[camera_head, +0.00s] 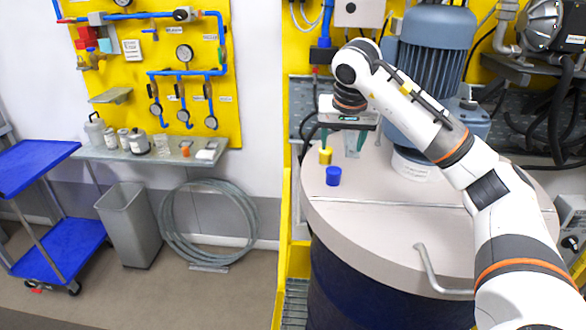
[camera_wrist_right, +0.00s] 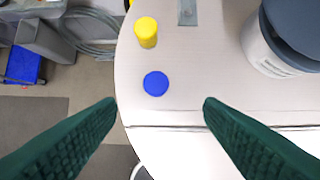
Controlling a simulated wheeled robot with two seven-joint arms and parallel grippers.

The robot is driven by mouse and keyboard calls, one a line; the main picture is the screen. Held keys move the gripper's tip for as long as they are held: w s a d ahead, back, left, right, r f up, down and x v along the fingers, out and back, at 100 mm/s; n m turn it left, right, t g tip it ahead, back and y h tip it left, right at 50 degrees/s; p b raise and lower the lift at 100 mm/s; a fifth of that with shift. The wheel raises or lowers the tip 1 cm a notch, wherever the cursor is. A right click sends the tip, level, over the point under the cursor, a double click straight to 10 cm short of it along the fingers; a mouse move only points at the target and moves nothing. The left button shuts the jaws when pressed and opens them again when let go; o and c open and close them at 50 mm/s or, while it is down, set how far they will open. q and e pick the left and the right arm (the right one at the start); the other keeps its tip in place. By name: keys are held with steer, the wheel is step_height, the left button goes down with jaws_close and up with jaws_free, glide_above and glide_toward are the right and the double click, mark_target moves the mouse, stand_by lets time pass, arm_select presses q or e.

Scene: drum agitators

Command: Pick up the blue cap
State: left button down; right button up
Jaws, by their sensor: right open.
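The blue cap (camera_head: 333,176) stands on the pale round drum lid (camera_head: 390,220), near its left edge. In the right wrist view the blue cap (camera_wrist_right: 156,83) shows from above as a round blue disc. My right gripper (camera_head: 352,146) is above the lid, a little behind and to the right of the cap in the head view. Its green fingers are spread apart with nothing between them in the right wrist view (camera_wrist_right: 160,106). The cap lies just beyond the fingertips there, between their lines. My left gripper is not in view.
A yellow cap (camera_head: 325,155) stands close behind the blue one; it also shows in the right wrist view (camera_wrist_right: 146,32). A blue motor (camera_head: 432,60) rises at the back of the lid. A curved handle (camera_head: 428,270) sticks up in front. The lid's front left is clear.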

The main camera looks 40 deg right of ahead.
mark_target(334, 169)
steer(key=p+x, duration=0.1)
steer(key=x, duration=0.5)
steer(key=shift+d+f+p, duration=0.1)
steer(key=shift+d+p, duration=0.15)
steer(key=shift+p, duration=0.1)
steer(key=shift+w+a+f+p, duration=0.1)
steer(key=shift+w+f+p, duration=0.2)
steer(key=shift+f, duration=0.1)
steer(key=p+x, duration=0.2)
steer(key=x, duration=0.2)
steer(key=shift+w+f, duration=0.3)
steer(key=c, duration=1.1)
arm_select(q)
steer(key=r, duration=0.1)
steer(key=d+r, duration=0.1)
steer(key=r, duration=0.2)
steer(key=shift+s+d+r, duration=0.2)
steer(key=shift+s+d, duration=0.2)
arm_select(e)
steer(key=shift+o, duration=0.2)
steer(key=shift+r, duration=0.1)
